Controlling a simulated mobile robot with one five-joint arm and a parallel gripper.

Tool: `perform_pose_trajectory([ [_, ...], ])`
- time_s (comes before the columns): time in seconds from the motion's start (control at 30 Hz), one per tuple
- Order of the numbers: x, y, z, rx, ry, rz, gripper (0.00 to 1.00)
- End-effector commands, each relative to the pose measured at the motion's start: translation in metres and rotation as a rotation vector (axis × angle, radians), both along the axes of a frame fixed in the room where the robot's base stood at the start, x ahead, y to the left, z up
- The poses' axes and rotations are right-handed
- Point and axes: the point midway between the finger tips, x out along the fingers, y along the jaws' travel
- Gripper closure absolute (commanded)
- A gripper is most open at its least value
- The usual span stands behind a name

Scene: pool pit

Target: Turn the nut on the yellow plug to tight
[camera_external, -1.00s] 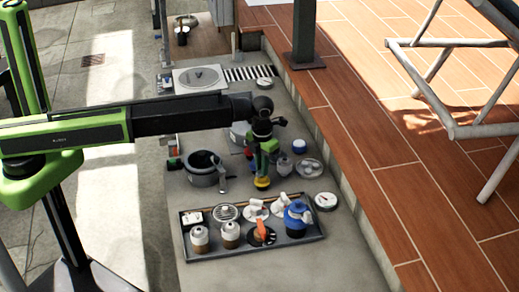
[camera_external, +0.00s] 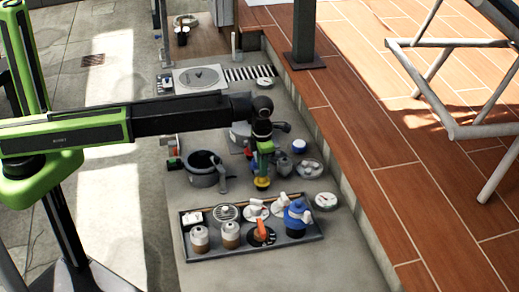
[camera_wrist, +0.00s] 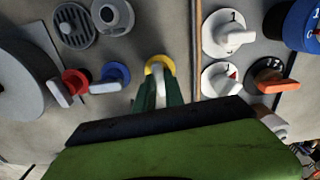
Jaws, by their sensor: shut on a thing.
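The yellow plug (camera_external: 262,184) stands on the grey floor of the pit, just behind the tray. Its yellow top also shows in the wrist view (camera_wrist: 159,64). My gripper (camera_external: 264,172) points down over the plug, and in the wrist view my gripper (camera_wrist: 160,82) has its dark green fingers shut on a pale grey part at the plug, which I take to be the nut. The fingers cover most of it, so its angle and its thread are hidden.
Red (camera_wrist: 72,84) and blue (camera_wrist: 113,75) valves stand left in the wrist view. A grey pot (camera_external: 203,171) stands left.

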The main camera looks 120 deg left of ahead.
Motion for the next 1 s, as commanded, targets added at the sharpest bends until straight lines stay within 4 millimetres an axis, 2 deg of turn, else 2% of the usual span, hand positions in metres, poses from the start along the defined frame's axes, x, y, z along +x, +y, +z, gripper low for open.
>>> perform_pose_trajectory([
  [0.27, 0.0, 0.0, 0.0, 0.0, 0.0, 0.0, 1.0],
  [0.3, 0.0, 0.0, 0.0, 0.0, 0.0, 0.0, 0.81],
  [0.43, 0.0, 0.0, 0.0, 0.0, 0.0, 0.001, 0.64],
  [0.77, 0.0, 0.0, 0.001, 0.0, 0.0, 0.001, 0.64],
  [0.87, 0.0, 0.0, 0.007, 0.0, 0.0, 0.001, 0.64],
  [1.0, 0.0, 0.0, 0.027, 0.0, 0.0, 0.001, 0.64],
])
